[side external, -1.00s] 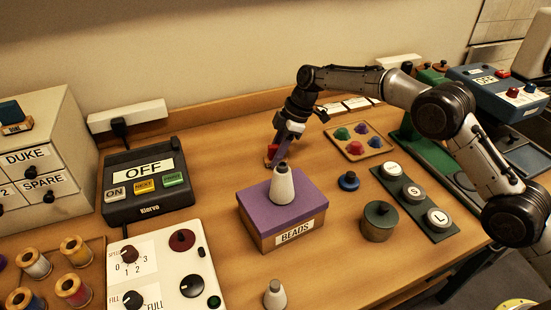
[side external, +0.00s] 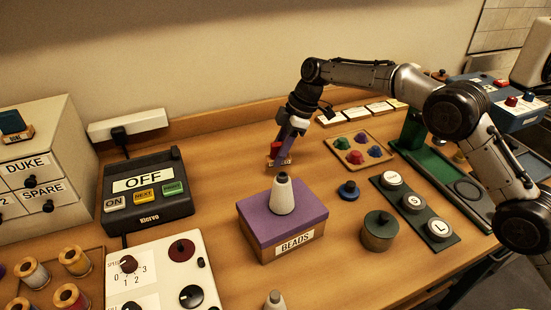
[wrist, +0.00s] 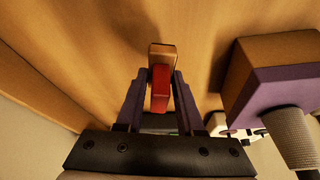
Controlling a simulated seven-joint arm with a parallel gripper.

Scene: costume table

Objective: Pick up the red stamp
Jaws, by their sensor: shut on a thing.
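The red stamp (wrist: 160,88) is a red block on a wooden base, between the two purple fingers of my gripper (wrist: 160,104) in the wrist view. My gripper is shut on it. In the side external view the red stamp (side external: 275,150) shows at the fingertips of my gripper (side external: 282,154), with a label on its wooden base. It appears a little above the table, behind the purple-lidded box; the exact gap is hard to tell.
A purple-lidded BEADS box (side external: 283,215) with a pale cone (side external: 283,195) on top stands in front of my gripper. A console reading OFF (side external: 146,190) stands to the left. Table between console and box is clear.

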